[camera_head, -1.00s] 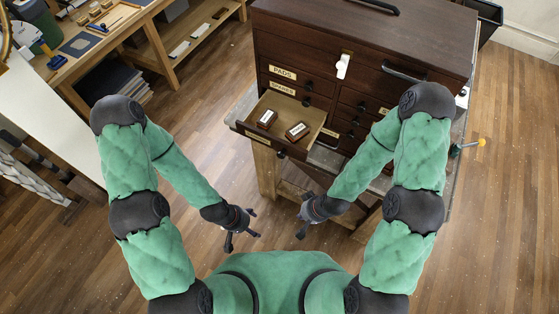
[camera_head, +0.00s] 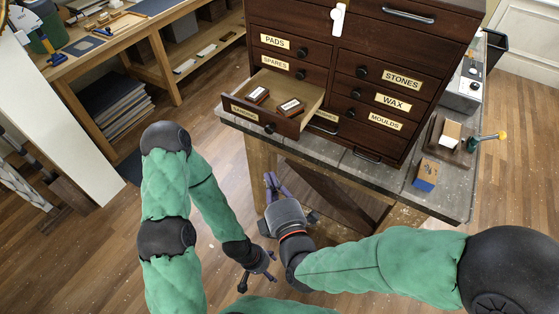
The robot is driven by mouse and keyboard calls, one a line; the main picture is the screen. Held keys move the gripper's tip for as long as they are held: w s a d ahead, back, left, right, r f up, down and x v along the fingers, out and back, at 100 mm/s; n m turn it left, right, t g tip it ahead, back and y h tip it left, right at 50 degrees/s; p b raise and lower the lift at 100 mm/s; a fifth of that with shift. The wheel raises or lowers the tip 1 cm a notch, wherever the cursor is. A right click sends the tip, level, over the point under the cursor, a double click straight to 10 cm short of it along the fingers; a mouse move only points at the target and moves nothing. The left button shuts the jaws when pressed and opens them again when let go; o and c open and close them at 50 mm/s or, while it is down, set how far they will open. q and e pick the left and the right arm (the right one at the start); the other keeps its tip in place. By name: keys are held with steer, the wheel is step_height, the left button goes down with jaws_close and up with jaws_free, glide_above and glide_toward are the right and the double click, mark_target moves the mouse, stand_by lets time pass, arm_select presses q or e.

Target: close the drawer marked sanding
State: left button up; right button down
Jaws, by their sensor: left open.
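A dark wooden drawer (camera_head: 286,129) at the lower left of the cabinet (camera_head: 400,48) is pulled out. Its front has a knob and a pale label (camera_head: 244,112), whose lettering is too small to read surely. Two small dark blocks with white labels, a left one (camera_head: 258,95) and a right one (camera_head: 291,107), lie inside it. My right gripper (camera_head: 288,203) is in front of the cabinet, below the open drawer and apart from it. Its fingers are partly hidden, so its opening is unclear. My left gripper (camera_head: 258,272) is open and empty, lower down over the floor.
Closed drawers marked PADS, SPARES, STONES, WAX and MOULDS surround the open one. A grey bench top (camera_head: 440,196) carries the cabinet, with a blue-and-tan block (camera_head: 426,175) at right. A workbench (camera_head: 110,35) stands at upper left.

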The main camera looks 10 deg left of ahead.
mark_target(302, 109)
steer(key=w+d+b+x, duration=0.1)
steer(key=d+b+x, duration=0.1)
steer(key=x, duration=1)
steer(key=shift+r+n+b, duration=0.4)
steer(key=shift+r+b, duration=0.3)
steer(key=shift+b, duration=0.05)
steer(key=w+d+b, duration=0.1)
steer(key=w+d, duration=0.1)
steer(key=w, duration=0.3)
steer(key=w+d+b, duration=0.2)
steer(key=w, duration=0.4)
steer(key=w+d+b, duration=0.1)
steer(key=w+d, duration=0.1)
steer(key=w, duration=0.3)
steer(key=shift+w+d, duration=0.1)
steer(key=shift+w, duration=0.2)
steer(key=shift+w+d+b, duration=0.15)
steer(key=shift+w+b, duration=0.15)
steer(key=shift+w, duration=0.05)
steer(key=shift+r, duration=0.1)
steer(key=shift+t, duration=0.3)
